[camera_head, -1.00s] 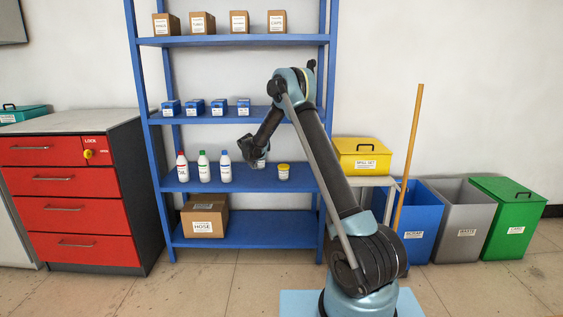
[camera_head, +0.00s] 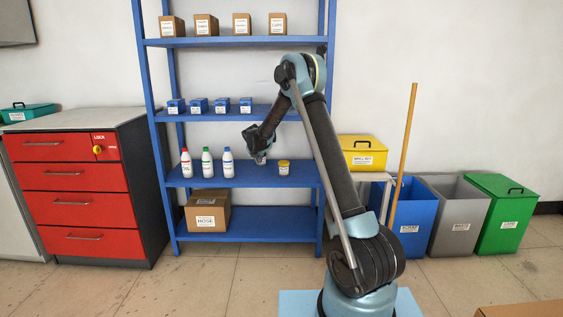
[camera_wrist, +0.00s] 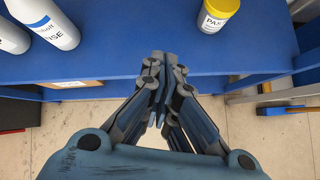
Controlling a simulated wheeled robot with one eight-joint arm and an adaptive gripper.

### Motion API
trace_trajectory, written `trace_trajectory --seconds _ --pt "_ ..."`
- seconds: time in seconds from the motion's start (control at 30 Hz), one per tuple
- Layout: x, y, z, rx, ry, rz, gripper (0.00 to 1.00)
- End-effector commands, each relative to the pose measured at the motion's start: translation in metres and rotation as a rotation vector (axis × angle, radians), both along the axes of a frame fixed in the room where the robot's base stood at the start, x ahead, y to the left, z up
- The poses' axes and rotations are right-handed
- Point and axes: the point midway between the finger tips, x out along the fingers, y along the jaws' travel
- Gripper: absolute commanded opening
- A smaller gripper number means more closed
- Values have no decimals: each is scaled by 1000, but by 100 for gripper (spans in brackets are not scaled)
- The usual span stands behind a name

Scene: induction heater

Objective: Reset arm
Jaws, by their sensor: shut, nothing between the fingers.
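My gripper (camera_head: 260,158) hangs in front of the blue shelf unit (camera_head: 270,215), at about the height of the shelf with the bottles. In the wrist view my gripper (camera_wrist: 168,58) has its fingers together with nothing between them. The arm is bent, with its elbow high and the forearm angled down to the left. A white jar with a yellow lid (camera_head: 284,167) stands to the right of the gripper; the jar also shows in the wrist view (camera_wrist: 216,14). Bottles with red (camera_head: 186,162), green (camera_head: 207,162) and blue (camera_head: 228,162) caps stand to its left.
Small blue boxes (camera_head: 198,105) and brown boxes (camera_head: 242,24) sit on upper shelves. A HOSE box (camera_head: 207,212) is on the bottom shelf. A red drawer cabinet (camera_head: 70,205) stands left. A yellow bin (camera_head: 362,153), a pole (camera_head: 403,155) and waste bins (camera_head: 455,215) stand right.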

Motion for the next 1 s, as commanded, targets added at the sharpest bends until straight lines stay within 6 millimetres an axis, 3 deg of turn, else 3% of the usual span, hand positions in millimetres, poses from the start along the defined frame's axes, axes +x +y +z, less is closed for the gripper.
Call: trace_trajectory --seconds 0.17,0.47,0.7,1.0 --pt "-23 -30 28 83 20 -113 0" --pt "-88 -94 81 283 60 -394 0" --pt "-150 -141 113 437 88 -627 0" --pt "-235 -193 139 617 111 -922 0"
